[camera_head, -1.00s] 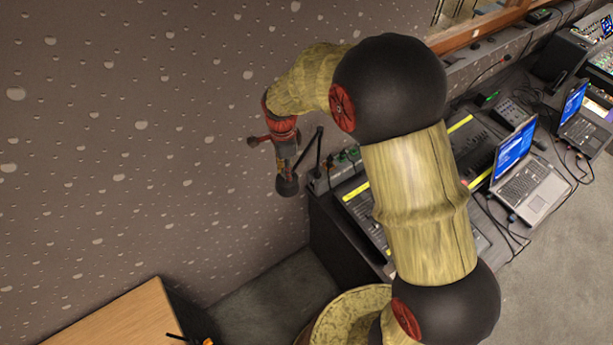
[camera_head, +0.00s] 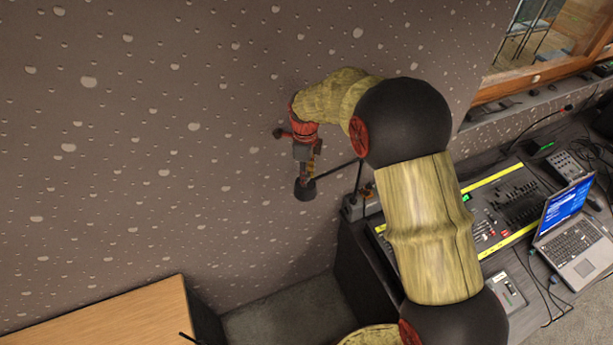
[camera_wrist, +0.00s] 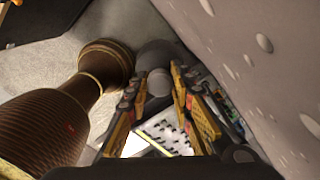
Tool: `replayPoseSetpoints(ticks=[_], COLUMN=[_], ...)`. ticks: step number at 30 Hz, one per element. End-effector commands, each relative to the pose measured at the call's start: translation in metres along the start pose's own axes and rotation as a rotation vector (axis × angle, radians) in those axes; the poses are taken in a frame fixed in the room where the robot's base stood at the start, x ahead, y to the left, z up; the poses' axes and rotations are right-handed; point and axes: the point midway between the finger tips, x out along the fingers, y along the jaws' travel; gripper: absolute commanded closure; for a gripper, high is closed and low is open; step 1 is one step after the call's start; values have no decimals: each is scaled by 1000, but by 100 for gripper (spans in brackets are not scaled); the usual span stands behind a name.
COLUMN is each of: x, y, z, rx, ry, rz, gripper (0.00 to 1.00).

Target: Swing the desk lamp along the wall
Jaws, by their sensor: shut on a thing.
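The desk lamp is black, with a small dark head (camera_head: 305,190) and a thin jointed arm (camera_head: 338,171) that runs right to a post by the mixing desk's left end. Its foot is hard to make out there. My gripper (camera_head: 304,172) points down close to the wall, directly above the lamp head. In the wrist view a rounded grey part of the lamp head (camera_wrist: 158,82) sits between the two fingers of my gripper (camera_wrist: 159,74), which are shut on it. The exact contact is partly hidden by the fingers.
The speckled grey wall (camera_head: 150,130) runs close behind my gripper. A mixing desk (camera_head: 500,205) and an open laptop (camera_head: 570,225) stand to the right. A wooden tabletop (camera_head: 110,315) is at the lower left. The wall left of the lamp is clear.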

Motion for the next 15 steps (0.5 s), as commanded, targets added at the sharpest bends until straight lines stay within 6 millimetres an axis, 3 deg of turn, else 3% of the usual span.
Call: replayPoseSetpoints(ticks=[5,6,15], x=[0,0,0], y=[0,0,0], z=[0,0,0], rx=[-1,-1,-1], ry=[0,0,0], rz=[0,0,0], gripper=[100,75,58])
